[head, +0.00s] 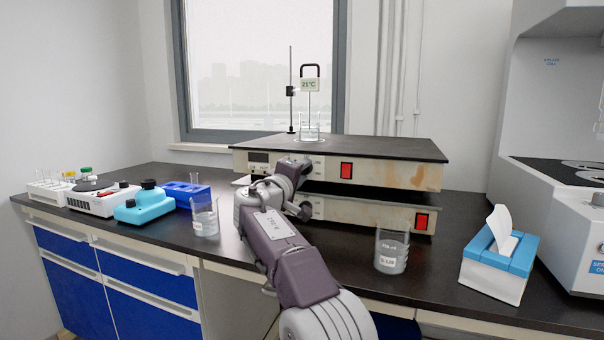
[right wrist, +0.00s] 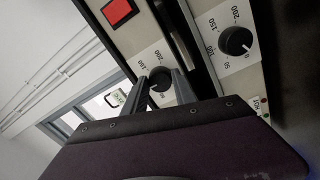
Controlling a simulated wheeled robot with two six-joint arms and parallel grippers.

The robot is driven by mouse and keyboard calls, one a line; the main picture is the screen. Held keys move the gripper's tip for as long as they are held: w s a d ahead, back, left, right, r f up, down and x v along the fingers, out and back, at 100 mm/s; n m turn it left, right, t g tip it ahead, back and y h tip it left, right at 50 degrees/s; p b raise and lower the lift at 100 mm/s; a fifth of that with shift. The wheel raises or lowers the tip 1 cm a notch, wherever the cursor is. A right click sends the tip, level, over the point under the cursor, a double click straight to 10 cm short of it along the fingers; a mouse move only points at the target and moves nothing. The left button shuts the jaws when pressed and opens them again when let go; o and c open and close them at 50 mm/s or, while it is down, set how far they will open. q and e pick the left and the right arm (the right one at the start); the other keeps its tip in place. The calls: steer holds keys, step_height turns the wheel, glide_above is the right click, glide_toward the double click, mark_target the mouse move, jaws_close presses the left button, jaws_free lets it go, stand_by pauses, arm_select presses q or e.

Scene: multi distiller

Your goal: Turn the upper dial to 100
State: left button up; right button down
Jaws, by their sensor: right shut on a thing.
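Two stacked heating units with black tops stand at the back of the bench, the upper unit (head: 400,174) and the lower unit (head: 375,214). In the right wrist view, the black upper dial (right wrist: 160,76) sits between the two fingers of my right gripper (right wrist: 161,84), which is shut on it. Part of its scale is hidden, and I cannot read its setting. The black lower dial (right wrist: 235,41) is clear of the fingers, with its white mark near 0. In the head view, my right arm hides both dials. My left gripper is not in view.
A beaker on the upper unit (head: 310,131) has a stand and a 21°C sign (head: 310,85). Beakers stand left (head: 204,219) and right (head: 391,252) of my arm. A tissue box (head: 497,266) is at right. A teal device (head: 144,206) and blue rack (head: 187,194) are left.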

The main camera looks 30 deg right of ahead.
steer(key=c, duration=1)
jaws_free()
steer(key=shift+s, duration=0.1)
steer(key=v, duration=0.9)
steer(key=shift+b, duration=0.3)
steer(key=shift+f, duration=0.1)
